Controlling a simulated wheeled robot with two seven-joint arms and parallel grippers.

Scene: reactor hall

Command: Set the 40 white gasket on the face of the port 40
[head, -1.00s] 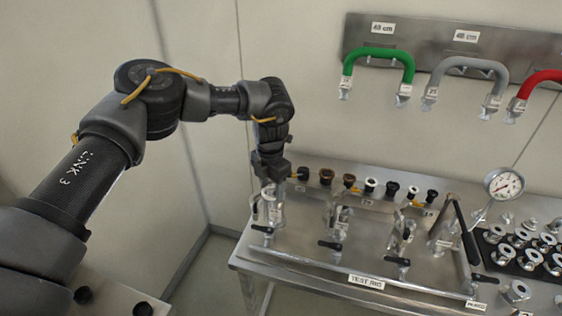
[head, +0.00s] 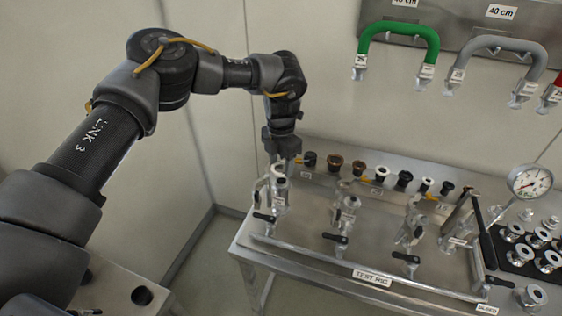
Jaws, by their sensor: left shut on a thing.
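My left gripper (head: 282,150) points down over the back left of the steel test rig, at the leftmost upright port (head: 278,188). Several upright ports stand in a row along the rig, including a second one (head: 345,213) and a third one (head: 411,228). Their size labels are too small to read, so I cannot tell which is port 40. My right gripper is out of view.
Black, brown and white fittings (head: 381,175) line the rig's back edge. Black-handled levers (head: 335,238) stick out in front. A pressure gauge (head: 530,181) and metal flanges (head: 548,262) stand at the right. Green (head: 399,35) and grey hoses hang on the wall.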

